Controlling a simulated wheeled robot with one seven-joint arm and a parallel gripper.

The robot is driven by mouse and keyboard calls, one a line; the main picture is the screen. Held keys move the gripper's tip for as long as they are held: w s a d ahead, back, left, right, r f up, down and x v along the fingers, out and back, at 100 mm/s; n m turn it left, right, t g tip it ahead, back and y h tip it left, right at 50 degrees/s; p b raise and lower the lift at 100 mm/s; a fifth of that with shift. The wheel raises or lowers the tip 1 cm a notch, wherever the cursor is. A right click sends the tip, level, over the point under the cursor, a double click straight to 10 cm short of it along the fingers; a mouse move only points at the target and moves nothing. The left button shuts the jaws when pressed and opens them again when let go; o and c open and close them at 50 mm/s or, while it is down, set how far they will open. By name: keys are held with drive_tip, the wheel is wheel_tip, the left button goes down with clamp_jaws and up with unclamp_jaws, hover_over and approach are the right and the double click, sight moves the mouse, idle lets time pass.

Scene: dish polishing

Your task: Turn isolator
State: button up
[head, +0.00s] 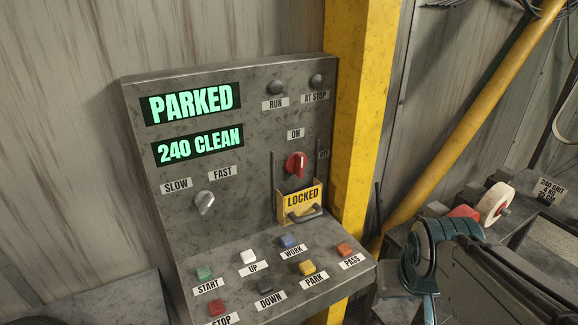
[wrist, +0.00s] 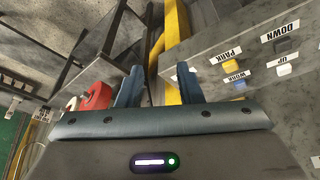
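The isolator (head: 296,164) is a red knob with a pale pointer line, on the upright face of the grey control panel (head: 243,150), under an ON label. A yellow LOCKED plate (head: 297,203) with a dark handle (head: 304,214) sits just below it, between two thin dark rods. My gripper (wrist: 158,82) is open and empty in the wrist view, with two blue-grey fingers spread apart. In the head view my arm is at the lower right, apart from the panel. The isolator is not visible in the wrist view.
A yellow post (head: 359,110) stands right of the panel. Buttons, including a blue WORK button (head: 287,241), cover the sloped ledge. The screens read PARKED (head: 190,102) and 240 CLEAN (head: 199,147).

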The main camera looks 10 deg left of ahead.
drive_tip(key=w+d+t+h, duration=0.1)
drive_tip(key=w+t, duration=0.3)
drive_tip(key=w, duration=0.6)
drive_tip(key=n+t+y+b, duration=0.2)
drive_tip(key=n+t+y, duration=0.5)
drive_tip(key=y, duration=0.5)
approach(302, 166)
drive_tip(key=p+x, duration=0.2)
drive_tip(key=x, duration=0.6)
drive_tip(key=shift+w+a+r, duration=0.1)
drive_tip(key=shift+w+a, duration=0.1)
drive_tip(key=shift+a, duration=0.05)
clamp_jaws()
